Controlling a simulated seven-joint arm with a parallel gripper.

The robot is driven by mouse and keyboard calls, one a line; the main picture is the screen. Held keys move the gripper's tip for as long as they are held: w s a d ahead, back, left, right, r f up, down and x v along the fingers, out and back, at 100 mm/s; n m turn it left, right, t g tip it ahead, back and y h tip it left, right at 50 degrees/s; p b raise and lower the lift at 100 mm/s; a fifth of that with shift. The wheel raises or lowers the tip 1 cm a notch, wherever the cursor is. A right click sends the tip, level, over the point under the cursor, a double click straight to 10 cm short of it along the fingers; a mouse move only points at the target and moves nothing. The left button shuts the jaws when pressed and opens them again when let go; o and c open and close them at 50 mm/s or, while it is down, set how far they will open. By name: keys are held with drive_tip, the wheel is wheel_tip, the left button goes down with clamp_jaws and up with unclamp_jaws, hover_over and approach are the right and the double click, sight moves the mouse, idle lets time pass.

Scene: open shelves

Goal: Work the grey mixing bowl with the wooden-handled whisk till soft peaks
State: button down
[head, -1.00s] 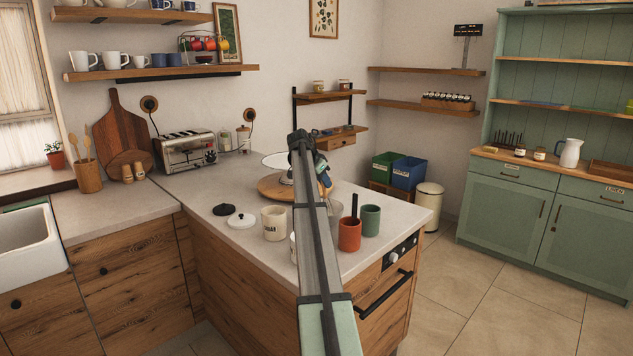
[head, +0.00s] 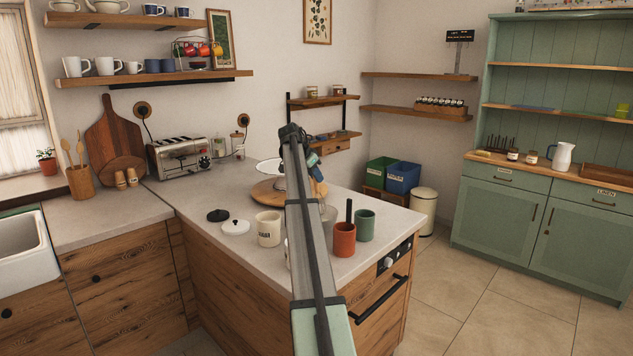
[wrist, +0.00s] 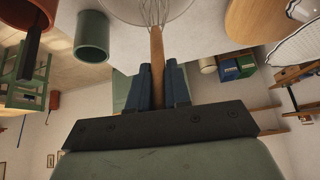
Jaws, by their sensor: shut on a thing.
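My gripper (wrist: 160,85) is shut on the wooden handle of the whisk (wrist: 157,52), which lies between its two blue fingers in the wrist view. The whisk's wires reach into the grey mixing bowl (wrist: 118,10), cut off at the top edge of that view. What is in the bowl cannot be made out. In the head view my gripper (head: 316,172) is over the counter, and my arm hides most of the bowl (head: 329,213) and the whisk.
An orange-red pot (head: 344,240) with a dark upright handle and a green cup (head: 365,225) stand close right of the bowl. A cream canister (head: 268,229) stands left of my arm. A round wooden board (head: 266,192) lies behind.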

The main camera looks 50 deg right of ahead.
drive_tip(key=shift+a+r, duration=0.2)
drive_tip(key=shift+r, duration=0.75)
drive_tip(key=shift+a+r, duration=0.2)
drive_tip(key=shift+r, duration=3.25)
